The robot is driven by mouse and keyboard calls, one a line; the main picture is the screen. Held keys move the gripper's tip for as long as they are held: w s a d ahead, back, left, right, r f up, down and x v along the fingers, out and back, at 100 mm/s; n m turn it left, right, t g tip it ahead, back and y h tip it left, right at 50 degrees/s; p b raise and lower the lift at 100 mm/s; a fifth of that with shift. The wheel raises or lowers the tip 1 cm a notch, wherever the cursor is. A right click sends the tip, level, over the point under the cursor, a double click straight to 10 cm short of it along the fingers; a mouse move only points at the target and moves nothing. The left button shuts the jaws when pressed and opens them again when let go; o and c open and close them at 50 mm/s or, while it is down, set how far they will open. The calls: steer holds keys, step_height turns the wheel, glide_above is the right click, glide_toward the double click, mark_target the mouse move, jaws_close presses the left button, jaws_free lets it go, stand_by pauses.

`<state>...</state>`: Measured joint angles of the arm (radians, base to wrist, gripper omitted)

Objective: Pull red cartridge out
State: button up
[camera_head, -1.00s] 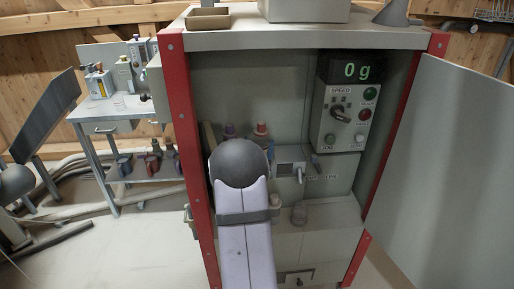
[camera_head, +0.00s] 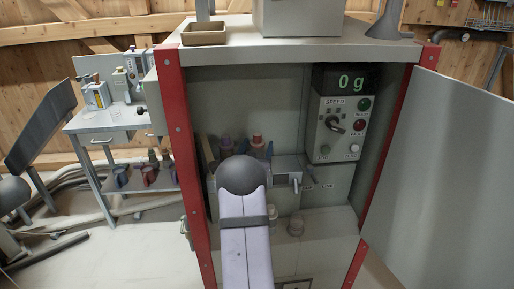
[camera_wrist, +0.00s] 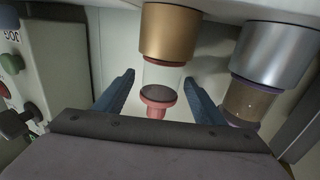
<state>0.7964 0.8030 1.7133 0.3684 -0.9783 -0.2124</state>
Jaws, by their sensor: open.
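The red cartridge (camera_wrist: 160,95) shows in the wrist view as a clear body with a red flanged end. Its other end meets a brass collar (camera_wrist: 169,32). My gripper (camera_wrist: 160,77) is open, with one blue finger on each side of the cartridge and gaps visible between.
A second cartridge with a purple ring (camera_wrist: 243,103) sits at a silver collar (camera_wrist: 272,52), close beside my right-hand finger. The control panel (camera_head: 338,128) is at the cabinet's right. The cabinet door (camera_head: 440,170) stands open. A tray (camera_head: 205,33) rests on top.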

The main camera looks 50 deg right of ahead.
mark_target(257, 134)
steer(key=c, duration=1.3)
steer(key=shift+o, duration=0.2)
steer(key=shift+r, duration=0.2)
steer(key=shift+r+p, duration=0.4)
steer(key=shift+r, duration=0.2)
steer(key=shift+r, duration=0.4)
steer(key=shift+r+p, duration=1.6)
steer(key=shift+r, duration=0.7)
